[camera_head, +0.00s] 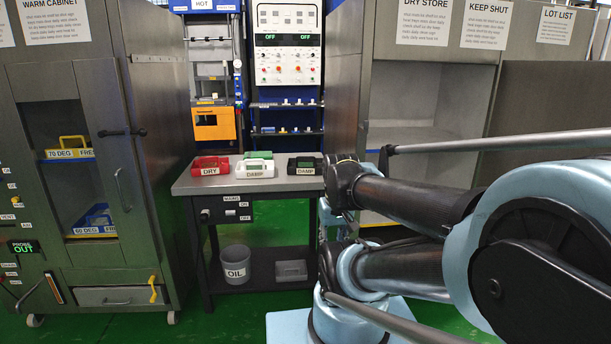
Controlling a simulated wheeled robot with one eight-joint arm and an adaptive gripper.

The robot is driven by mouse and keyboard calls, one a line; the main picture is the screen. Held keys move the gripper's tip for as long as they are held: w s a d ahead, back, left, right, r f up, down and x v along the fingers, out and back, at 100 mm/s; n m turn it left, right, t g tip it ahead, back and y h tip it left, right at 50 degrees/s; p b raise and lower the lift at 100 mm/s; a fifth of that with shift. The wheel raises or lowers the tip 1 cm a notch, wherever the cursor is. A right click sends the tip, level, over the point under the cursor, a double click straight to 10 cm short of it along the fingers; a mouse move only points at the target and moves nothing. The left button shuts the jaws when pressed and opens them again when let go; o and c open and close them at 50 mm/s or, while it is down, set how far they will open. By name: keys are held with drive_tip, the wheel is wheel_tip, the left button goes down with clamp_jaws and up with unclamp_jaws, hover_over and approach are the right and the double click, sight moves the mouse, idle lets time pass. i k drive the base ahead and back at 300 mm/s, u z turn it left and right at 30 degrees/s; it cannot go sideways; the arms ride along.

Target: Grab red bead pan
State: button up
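The red bead pan (210,166) sits on the left part of the grey metal bench top (250,182), with a white label reading DRY on its front. A white pan (254,169) labelled DAMP stands to its right. A dark pan (305,166) labelled DAMP stands further right. A green item (258,155) shows behind the white pan, partly hidden. My arm fills the right side of the view, and its dark joints are right of the bench, apart from the red pan. I cannot make out my gripper's fingers.
The warm cabinet (160,100) stands left, with yellow and blue pans inside. The dry store (420,100) stands right, partly behind my arm. A grey OIL bin (235,264) is on the lower shelf. Green floor (240,325) is clear in front of the bench.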

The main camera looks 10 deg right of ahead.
sight(206, 165)
drive_tip(key=u, duration=0.55)
drive_tip(key=k, duration=1.25)
drive_tip(key=u, duration=0.45)
drive_tip(key=i, duration=1.7)
drive_tip(key=z, duration=0.5)
